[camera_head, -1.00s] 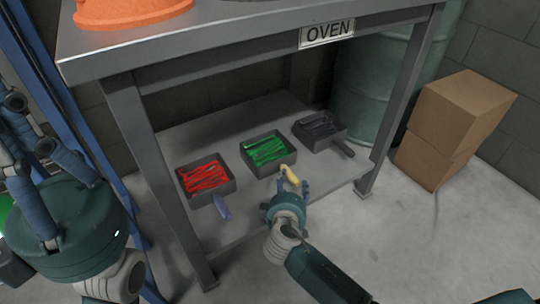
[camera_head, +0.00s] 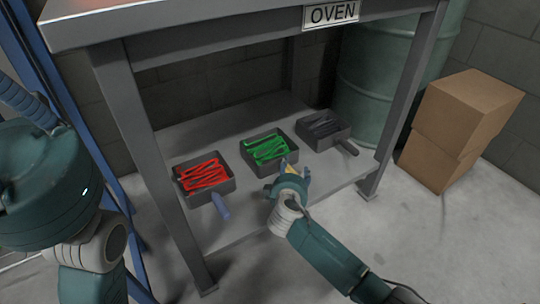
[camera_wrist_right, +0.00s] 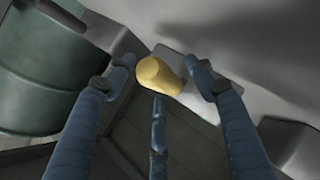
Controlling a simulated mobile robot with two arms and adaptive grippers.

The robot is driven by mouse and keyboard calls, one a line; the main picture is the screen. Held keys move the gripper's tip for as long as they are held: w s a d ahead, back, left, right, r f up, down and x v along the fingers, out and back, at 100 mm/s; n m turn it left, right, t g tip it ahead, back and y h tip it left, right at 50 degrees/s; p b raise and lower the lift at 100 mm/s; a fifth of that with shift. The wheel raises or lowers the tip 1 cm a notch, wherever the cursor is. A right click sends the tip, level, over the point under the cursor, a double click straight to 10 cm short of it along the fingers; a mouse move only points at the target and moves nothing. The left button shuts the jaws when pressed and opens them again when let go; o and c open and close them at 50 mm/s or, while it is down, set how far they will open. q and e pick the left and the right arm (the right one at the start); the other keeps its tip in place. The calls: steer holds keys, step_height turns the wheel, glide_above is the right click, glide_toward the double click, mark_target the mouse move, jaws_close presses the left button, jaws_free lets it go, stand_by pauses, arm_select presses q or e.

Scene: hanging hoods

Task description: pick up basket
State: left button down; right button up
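Three dark square baskets stand on the lower shelf under the oven table. One holds red strips (camera_head: 203,175) and has a blue handle (camera_head: 221,206). The middle basket (camera_head: 246,150) holds green strips (camera_head: 266,149) and has a yellow handle. The third basket (camera_head: 325,130) holds dark strips and has a dark handle. My right gripper (camera_head: 287,171) is at the yellow handle of the middle basket. In the right wrist view the yellow handle (camera_wrist_right: 160,75) lies between the spread fingers of my right gripper (camera_wrist_right: 162,85), which look open. My left gripper is out of view.
The grey table (camera_head: 120,130) has legs on both sides of the shelf and a top above it with an OVEN sign (camera_head: 331,14). A green barrel (camera_head: 370,95) stands behind. Cardboard boxes (camera_head: 465,115) stand at right. The floor in front is clear.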

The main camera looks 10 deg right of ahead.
jaws_close()
steer(key=shift+r, duration=0.15)
steer(key=shift+r, duration=0.1)
